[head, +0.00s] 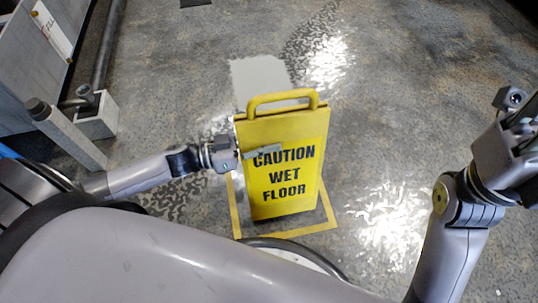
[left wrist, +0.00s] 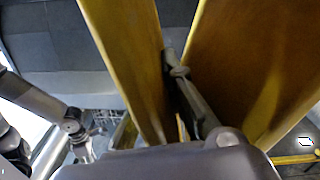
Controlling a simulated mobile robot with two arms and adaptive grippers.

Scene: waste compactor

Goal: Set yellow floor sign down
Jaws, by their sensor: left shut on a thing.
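The yellow floor sign (head: 283,170) reads "CAUTION WET FLOOR" and has a loop handle on top. It stands roughly upright in the middle of the head view. My left gripper (head: 258,154) reaches it from the left and is shut on its upper left edge, with one finger across the front face. In the left wrist view, the sign's two yellow panels (left wrist: 222,60) spread apart, with a finger between them. The sign's lower end appears within a yellow square outline (head: 329,212) on the floor; I cannot tell whether it touches the floor. My right gripper (head: 522,128) is at the right edge, away from the sign; its fingers are unclear.
A grey post (head: 68,136) and a light block (head: 97,117) with a pipe stand at the left, beside a grey machine panel (head: 35,60). A pale grey patch (head: 258,75) lies behind the sign. The floor behind and right of the sign is clear.

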